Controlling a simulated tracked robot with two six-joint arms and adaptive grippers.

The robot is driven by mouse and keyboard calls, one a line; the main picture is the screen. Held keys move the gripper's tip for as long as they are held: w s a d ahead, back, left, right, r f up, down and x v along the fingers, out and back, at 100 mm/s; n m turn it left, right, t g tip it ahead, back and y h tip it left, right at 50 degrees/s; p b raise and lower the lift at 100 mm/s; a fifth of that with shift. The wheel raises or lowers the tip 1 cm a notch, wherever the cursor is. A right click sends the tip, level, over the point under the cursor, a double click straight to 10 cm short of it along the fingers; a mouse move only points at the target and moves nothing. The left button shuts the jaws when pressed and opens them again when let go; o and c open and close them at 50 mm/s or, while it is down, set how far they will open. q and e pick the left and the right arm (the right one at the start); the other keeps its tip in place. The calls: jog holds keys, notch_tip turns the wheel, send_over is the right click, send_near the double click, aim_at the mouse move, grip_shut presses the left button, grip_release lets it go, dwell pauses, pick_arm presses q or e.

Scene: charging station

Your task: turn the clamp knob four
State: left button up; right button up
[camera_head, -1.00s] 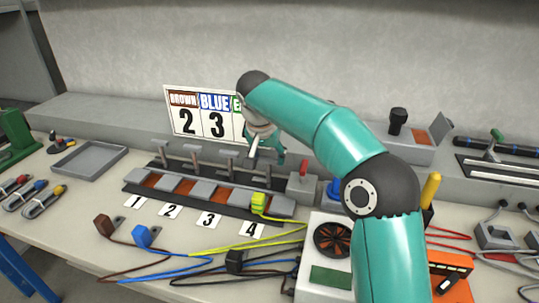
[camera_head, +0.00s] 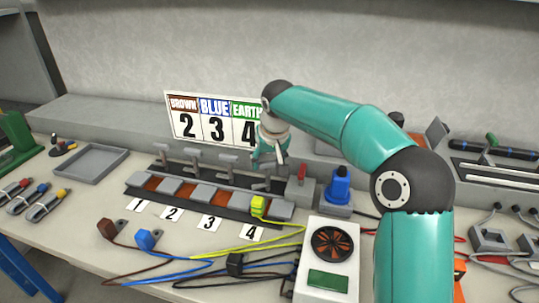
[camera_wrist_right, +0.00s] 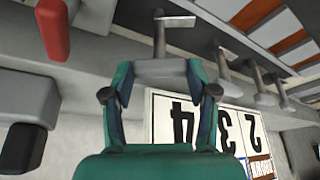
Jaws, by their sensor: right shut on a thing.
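Clamp knob four is a grey T-shaped knob. In the right wrist view its crossbar (camera_wrist_right: 160,72) lies between the two fingers of my right gripper (camera_wrist_right: 160,80), with its stem running up the picture. In the head view my right gripper (camera_head: 268,160) is at the right end of the knob row, shut on this knob and largely hiding it. The clamp rail (camera_head: 205,196) lies below, and the yellow-green plug (camera_head: 258,205) sits at its fourth position, by the label 4 (camera_head: 251,234). My left gripper is not in view.
Other T-knobs (camera_head: 230,158) stand to the left along the rail. A red-handled switch (camera_head: 302,180) and blue plug (camera_head: 340,184) stand close on the right. The sign (camera_head: 213,122) is behind. Brown (camera_head: 108,229) and blue connectors (camera_head: 146,239) with cables lie in front.

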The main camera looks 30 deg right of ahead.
jog(key=n+y+p, duration=0.1)
jog(key=n, duration=0.1)
jog(key=n+p, duration=0.2)
jog(key=n+y+p, duration=0.1)
jog(key=n+p, duration=0.1)
jog(key=shift+d+r+y, duration=0.2)
jog(key=shift+r+y, duration=0.05)
jog(key=shift+y, duration=0.05)
jog(key=n+y+p, duration=0.1)
jog(key=n+p, duration=0.1)
jog(key=n, duration=0.1)
jog(key=shift+d+n, duration=0.1)
jog(key=shift+n, duration=0.2)
jog(key=shift+f+n+g+y+p, duration=0.15)
jog(key=shift+n+g+y+p, duration=0.2)
jog(key=shift+n+p, duration=0.7)
jog(key=shift+w+d, duration=0.1)
jog(key=o, duration=1.2)
jog(key=shift+c, duration=0.2)
jog(key=v, duration=1.1)
jog(key=shift+r, duration=0.4)
